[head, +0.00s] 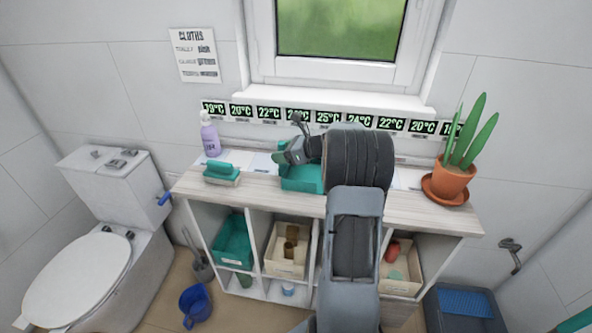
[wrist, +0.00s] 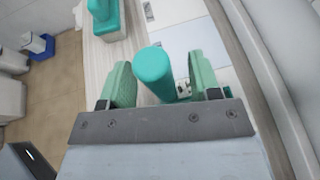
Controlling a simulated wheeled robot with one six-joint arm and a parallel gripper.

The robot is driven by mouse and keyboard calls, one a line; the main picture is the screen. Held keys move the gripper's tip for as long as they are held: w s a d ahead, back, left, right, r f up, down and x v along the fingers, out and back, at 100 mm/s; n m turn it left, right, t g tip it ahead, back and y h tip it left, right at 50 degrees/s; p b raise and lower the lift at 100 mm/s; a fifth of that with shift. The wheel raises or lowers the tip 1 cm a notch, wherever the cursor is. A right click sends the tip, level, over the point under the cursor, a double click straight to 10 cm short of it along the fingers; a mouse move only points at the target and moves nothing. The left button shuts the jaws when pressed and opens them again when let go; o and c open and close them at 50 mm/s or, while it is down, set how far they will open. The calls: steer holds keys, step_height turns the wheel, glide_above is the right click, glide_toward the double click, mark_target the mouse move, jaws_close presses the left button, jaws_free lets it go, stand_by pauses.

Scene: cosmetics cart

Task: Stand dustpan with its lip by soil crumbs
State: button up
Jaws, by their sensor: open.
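A teal thing on the counter, which looks like the dustpan (head: 303,183), is partly hidden by my arm in the head view. In the wrist view a rounded teal handle (wrist: 154,72), likely the dustpan's, stands between the two green fingers of my gripper (wrist: 162,85). The fingers are apart, with a gap visible on the left side of the handle. In the head view my gripper (head: 292,153) is just above the teal thing. I cannot make out the soil crumbs; my arm covers part of the counter.
A teal brush (head: 222,174) and a lilac pump bottle (head: 210,136) stand at the counter's left. A potted plant (head: 450,180) on a saucer stands at the right end. White sheets lie along the back.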

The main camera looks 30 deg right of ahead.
steer(key=shift+c, duration=0.5)
jaws_close()
steer(key=shift+r, duration=0.15)
